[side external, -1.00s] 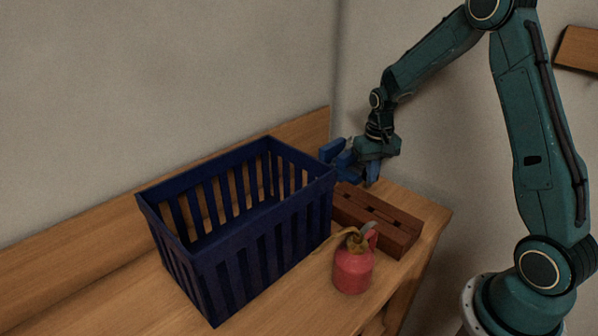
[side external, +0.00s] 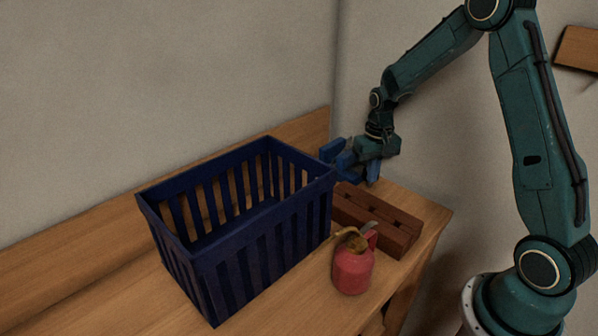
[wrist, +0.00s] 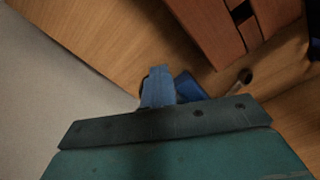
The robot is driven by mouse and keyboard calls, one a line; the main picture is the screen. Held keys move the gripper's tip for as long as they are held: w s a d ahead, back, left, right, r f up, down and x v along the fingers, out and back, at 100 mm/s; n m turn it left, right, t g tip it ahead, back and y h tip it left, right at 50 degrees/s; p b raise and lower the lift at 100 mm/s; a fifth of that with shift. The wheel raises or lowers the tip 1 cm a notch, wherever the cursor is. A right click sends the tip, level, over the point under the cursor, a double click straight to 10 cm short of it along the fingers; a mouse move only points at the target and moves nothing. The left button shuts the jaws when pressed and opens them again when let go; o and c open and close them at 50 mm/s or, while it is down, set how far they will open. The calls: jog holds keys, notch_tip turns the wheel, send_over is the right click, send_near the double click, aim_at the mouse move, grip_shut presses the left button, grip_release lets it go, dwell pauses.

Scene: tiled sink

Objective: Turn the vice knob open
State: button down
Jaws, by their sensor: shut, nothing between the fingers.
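My gripper (side external: 370,151), teal with dark parts, is at the far right end of the bench, behind the red-brown block, and reads as shut with nothing held. It is right against the blue vice (side external: 334,150), whose blue parts show to the left of and below it. I cannot tell whether they touch. The vice is partly hidden by my gripper and the basket. In the wrist view my gripper (wrist: 165,125) fills the bottom, with blue parts (wrist: 187,86) just beyond it. A small pale metal piece shows to the right; I cannot make out the knob clearly.
A dark blue slatted basket (side external: 255,247) stands left of the vice. A red-brown slotted block (side external: 390,228) lies in front of it, and a red can (side external: 353,272) stands nearer. The wooden bench (side external: 430,222) ends at the right; a wall is behind.

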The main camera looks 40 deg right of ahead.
jog(key=shift+s+d, duration=0.55)
jog(key=shift+d, duration=0.25)
jog(key=shift+s+d, duration=0.1)
jog(key=shift+d, duration=0.35)
dwell(0.4)
jog(key=shift+s, duration=0.4)
jog(key=shift+r, duration=0.1)
jog(key=shift+r, duration=2.9)
jog(key=shift+a, duration=0.1)
